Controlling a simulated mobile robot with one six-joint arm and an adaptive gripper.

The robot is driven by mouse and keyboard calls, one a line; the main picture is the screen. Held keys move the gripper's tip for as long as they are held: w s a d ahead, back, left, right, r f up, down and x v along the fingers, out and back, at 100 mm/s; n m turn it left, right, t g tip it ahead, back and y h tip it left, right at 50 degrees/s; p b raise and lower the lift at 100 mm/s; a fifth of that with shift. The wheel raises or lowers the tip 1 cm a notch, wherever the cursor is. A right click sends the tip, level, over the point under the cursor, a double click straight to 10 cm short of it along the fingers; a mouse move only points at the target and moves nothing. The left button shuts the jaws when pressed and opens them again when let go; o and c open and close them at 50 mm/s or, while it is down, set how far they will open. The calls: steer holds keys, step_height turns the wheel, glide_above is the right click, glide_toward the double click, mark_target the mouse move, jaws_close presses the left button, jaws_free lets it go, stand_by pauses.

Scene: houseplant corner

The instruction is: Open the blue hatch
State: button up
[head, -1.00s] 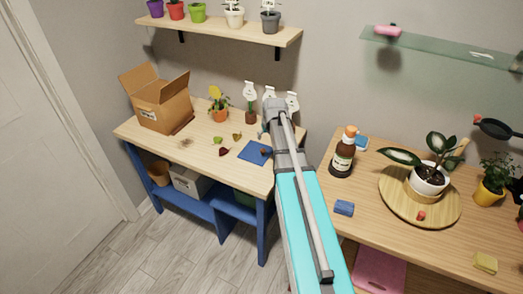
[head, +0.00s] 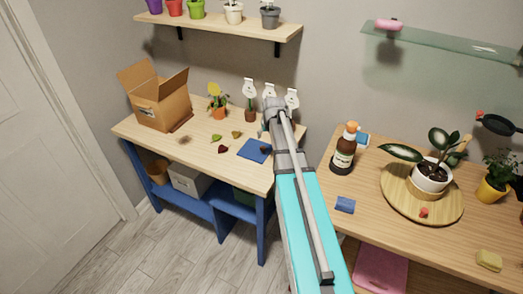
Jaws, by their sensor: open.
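No blue hatch is plainly recognisable in the head view. A flat blue square (head: 249,152) lies on the left table top, with a small dark piece on it; I cannot tell whether it is a hatch or a mat. My turquoise and grey arm reaches up the middle of the view, its grey joint at the back edge of the left table, just right of the blue square. My gripper is not visible; the arm hides what is behind it.
The left table (head: 165,127) holds an open cardboard box (head: 160,108), a potted plant (head: 217,112) and loose leaves. The right table (head: 390,222) holds a brown bottle (head: 343,158) and a plant on a round wooden tray (head: 393,197). Shelves hang above; floor is clear in front.

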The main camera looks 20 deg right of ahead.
mark_target(263, 148)
steer(key=shift+b+x, duration=5)
steer(key=shift+x, duration=0.75)
jaws_close()
